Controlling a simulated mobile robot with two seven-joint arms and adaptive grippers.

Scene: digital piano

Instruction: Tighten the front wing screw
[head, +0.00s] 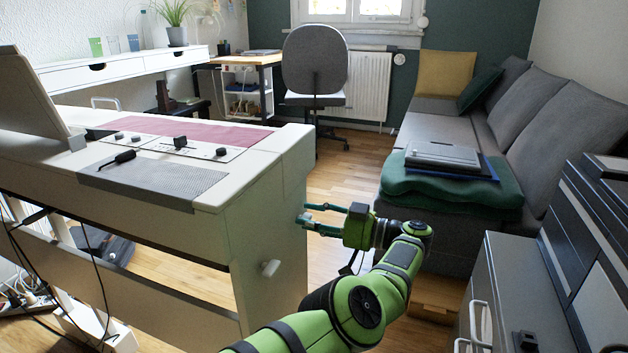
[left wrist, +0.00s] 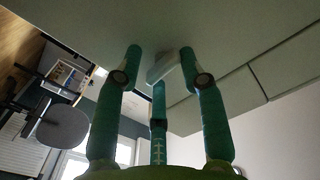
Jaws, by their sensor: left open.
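The digital piano (head: 262,205) stands at the left, its white side panel facing my left arm. A pale wing screw (head: 270,268) sticks out of the lower part of this panel, clear of the gripper. My left gripper (head: 307,217) is open, with its teal fingers reaching left to the panel's upper far edge. In the left wrist view, a light wing screw (left wrist: 163,66) sits on the panel between the spread fingertips of the gripper (left wrist: 159,76). Whether the fingers touch it, I cannot tell. In the head view, the fingers largely hide that spot. My right gripper is not in view.
A grey sofa (head: 445,135) with a green blanket (head: 450,190) stands behind the gripper. A grey cabinet (head: 505,285) is at the lower right. Wooden floor (head: 345,180) is free between piano and sofa.

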